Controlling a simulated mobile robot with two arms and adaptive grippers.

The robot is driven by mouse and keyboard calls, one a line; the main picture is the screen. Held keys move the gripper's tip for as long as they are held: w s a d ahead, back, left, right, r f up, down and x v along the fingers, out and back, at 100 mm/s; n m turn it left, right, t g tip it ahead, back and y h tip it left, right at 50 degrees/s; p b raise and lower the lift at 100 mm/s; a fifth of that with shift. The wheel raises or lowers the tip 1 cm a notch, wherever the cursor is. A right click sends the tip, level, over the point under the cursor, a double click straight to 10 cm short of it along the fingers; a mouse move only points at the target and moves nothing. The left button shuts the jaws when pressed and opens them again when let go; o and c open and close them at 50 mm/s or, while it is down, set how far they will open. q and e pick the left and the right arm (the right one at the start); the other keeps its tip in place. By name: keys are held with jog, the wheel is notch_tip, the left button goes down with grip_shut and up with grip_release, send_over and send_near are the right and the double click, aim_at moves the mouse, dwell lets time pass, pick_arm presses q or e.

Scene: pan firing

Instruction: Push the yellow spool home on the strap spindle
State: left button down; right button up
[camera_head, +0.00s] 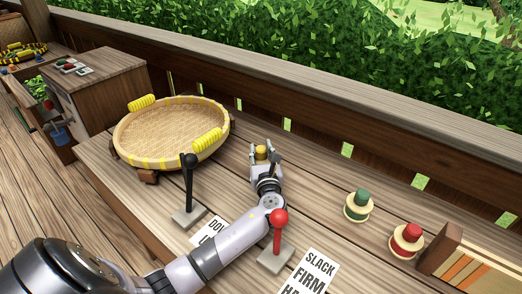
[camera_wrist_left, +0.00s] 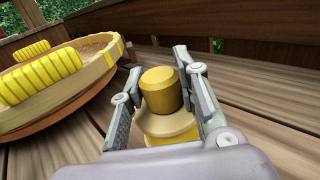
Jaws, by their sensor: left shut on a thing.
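The yellow spool (camera_head: 261,153) has a yellow top and a pale flange. My left gripper (camera_head: 263,162) is shut around it near the table's far side. In the left wrist view the spool (camera_wrist_left: 161,92) stands between the two fingers (camera_wrist_left: 165,95), its yellow knob up and its pale flange below. The spool's underside is hidden by my gripper, so I cannot tell how it sits on anything below. I cannot make out the strap spindle; it may be hidden under the spool. My right gripper is out of view.
A round woven pan (camera_head: 165,130) with yellow grips stands left of the gripper. A black-knobbed lever (camera_head: 188,185) and a red-knobbed lever (camera_head: 278,235) rise nearby. A green spool (camera_head: 358,205) and a red spool (camera_head: 407,240) stand right. A wooden wall runs behind.

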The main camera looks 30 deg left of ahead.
pick_arm(q)
jog(key=shift+f, duration=0.25)
jog(key=c, duration=1.1)
grip_release()
